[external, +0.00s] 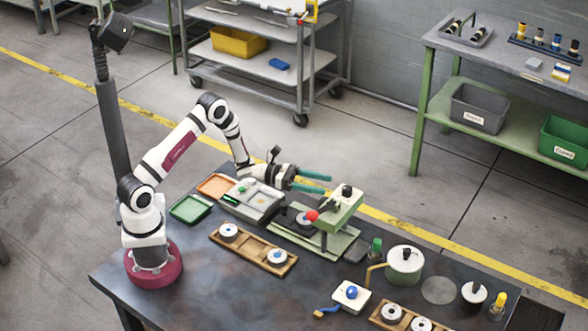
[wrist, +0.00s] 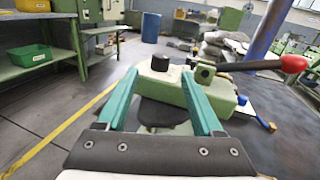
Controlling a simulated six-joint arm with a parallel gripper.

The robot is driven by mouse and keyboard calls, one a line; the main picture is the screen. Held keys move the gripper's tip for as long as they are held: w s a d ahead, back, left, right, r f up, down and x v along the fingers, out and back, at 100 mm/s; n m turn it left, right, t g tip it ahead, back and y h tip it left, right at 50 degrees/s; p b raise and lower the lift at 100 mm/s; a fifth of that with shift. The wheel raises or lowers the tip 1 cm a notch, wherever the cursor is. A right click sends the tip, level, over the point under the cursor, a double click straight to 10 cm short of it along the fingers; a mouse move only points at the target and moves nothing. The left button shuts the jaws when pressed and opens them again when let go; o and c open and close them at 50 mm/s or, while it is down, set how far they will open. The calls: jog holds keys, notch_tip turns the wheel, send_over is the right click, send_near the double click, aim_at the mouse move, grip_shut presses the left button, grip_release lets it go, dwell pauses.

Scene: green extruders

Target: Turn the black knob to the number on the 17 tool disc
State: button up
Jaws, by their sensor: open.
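The black knob (external: 347,190) sits on top of the green press head (external: 335,208). In the wrist view the knob (wrist: 160,63) stands upright just beyond and between my fingertips. My gripper (external: 328,183) has two teal fingers, spread apart and empty, to the left of the knob and pointing towards it. White tool discs lie in two wooden trays: two in the left tray (external: 252,246), one at its left end (external: 228,230) and one at its right end (external: 277,257), and others (external: 391,312) in the front tray. I cannot read their numbers, nor any marks around the knob.
A red-ball lever (external: 312,215) sticks out from the press, close to my gripper; in the wrist view its ball (wrist: 293,64) is at right. A green pot (external: 404,262), a white box with a blue button (external: 351,294) and a green tray (external: 190,208) share the table.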

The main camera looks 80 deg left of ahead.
aim_at(348, 188)
jog(key=x, duration=0.8)
jog(key=shift+w+d, duration=0.15)
jog(key=shift+w, duration=0.1)
grip_shut()
